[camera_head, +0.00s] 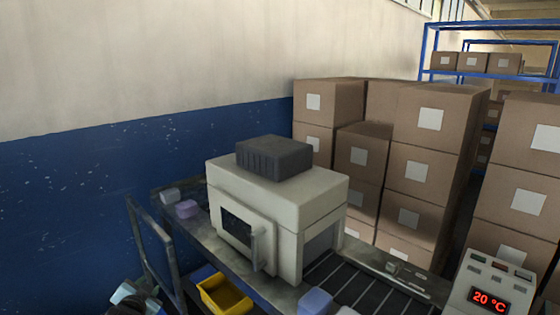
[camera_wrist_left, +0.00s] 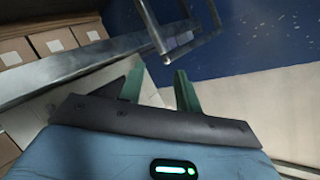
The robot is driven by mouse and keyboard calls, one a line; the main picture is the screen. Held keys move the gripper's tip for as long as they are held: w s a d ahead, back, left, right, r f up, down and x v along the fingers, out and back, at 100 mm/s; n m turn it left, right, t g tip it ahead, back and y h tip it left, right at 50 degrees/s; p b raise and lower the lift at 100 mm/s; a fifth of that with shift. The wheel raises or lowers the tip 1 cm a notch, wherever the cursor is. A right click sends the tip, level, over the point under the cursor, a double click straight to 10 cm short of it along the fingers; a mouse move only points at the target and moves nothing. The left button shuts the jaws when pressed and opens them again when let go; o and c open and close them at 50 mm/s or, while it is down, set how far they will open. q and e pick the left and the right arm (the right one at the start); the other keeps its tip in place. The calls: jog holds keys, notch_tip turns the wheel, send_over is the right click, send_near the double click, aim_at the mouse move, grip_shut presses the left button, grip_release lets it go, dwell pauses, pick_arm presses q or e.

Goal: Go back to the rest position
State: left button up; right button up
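My left gripper (camera_head: 126,294) shows only in part at the bottom left edge of the head view, low beside the metal frame of the conveyor. In the left wrist view its two green fingers (camera_wrist_left: 160,88) stand apart with nothing between them, so it is open and empty. My right gripper is not in view. The white wrapping machine (camera_head: 290,205) with a dark grey block (camera_head: 274,157) on top stands on the conveyor, away from the left gripper.
A lilac piece (camera_head: 187,209) and a pale piece (camera_head: 169,196) lie on the conveyor's left part; a lavender piece (camera_head: 315,301) lies at the front. A yellow bin (camera_head: 225,296) sits below. A control box (camera_head: 491,288) reads 20 °C. Stacked cartons (camera_head: 420,160) stand behind.

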pick_arm(q)
jog(key=s+d+f+n+g+h, duration=0.1)
jog(key=s+d+f+h, duration=0.1)
jog(key=s+d+f, duration=0.6)
jog(key=s+d+f+n+h, duration=0.1)
jog(key=s+d+f+h, duration=0.1)
jog(key=s+d+f, duration=0.65)
jog(key=s+d+f+g, duration=0.1)
jog(key=s+d, duration=0.1)
jog(key=s, duration=1.2)
jog(key=s+d+f+n+g+h, duration=0.1)
jog(key=s+d+g, duration=0.1)
jog(key=s, duration=1.2)
jog(key=shift+d+g, duration=0.15)
jog(key=shift+g, duration=0.15)
